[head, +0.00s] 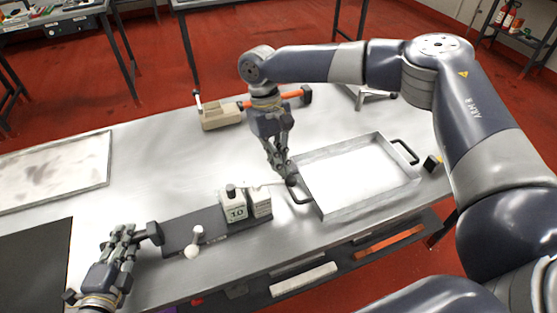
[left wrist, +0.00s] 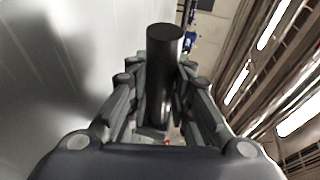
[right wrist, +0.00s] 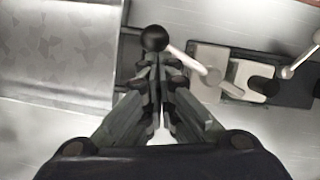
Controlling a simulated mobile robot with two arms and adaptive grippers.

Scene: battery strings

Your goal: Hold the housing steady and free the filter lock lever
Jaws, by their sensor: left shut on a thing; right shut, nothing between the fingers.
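The housing is a pale two-block unit (head: 234,208) marked "10" on a long dark base plate (head: 180,232). My left gripper (head: 139,236) is shut around a dark cylindrical handle (left wrist: 164,70) at the plate's left end. A pale lever (right wrist: 186,56) with a black ball knob (right wrist: 154,38) sticks out from the housing towards the tray. My right gripper (right wrist: 157,62) is shut and empty, its fingertips right by the knob; I cannot tell whether they touch it. A second pale lever with a white knob (head: 191,251) stands on the plate.
A shallow metal tray (head: 345,208) with black handles lies right of the housing, close to my right gripper. A beige device with an orange handle (head: 290,96) stands behind. A flat panel (head: 60,168) lies at left. The table centre behind the housing is clear.

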